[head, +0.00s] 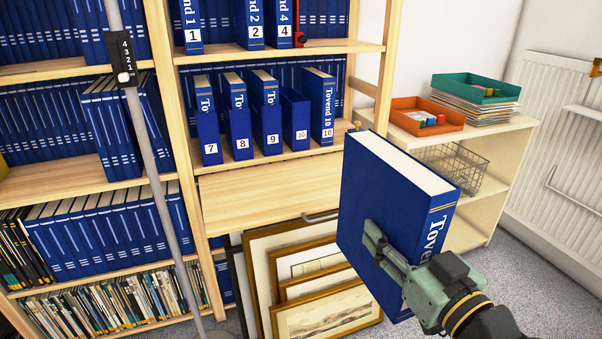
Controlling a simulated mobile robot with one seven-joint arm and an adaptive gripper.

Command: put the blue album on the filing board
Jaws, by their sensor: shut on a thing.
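The blue album (375,190) is thick, with a white page block on top and "Tovend" in white on its spine. It is held in the air, roughly upright and slightly tilted, at right of centre. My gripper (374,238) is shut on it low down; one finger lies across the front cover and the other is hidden. A pale wooden board (262,197) with a metal handle at its front edge, which looks like the filing board, juts out below the shelf of numbered albums, left of and behind the held album. Its visible top is bare.
Albums numbered 7 to 10 (238,120) stand above the board. Framed prints (322,290) lean below it. A grey pole (150,160) with a number scale stands at left. At right, a low shelf (510,128) holds orange and teal trays and a wire basket (462,168).

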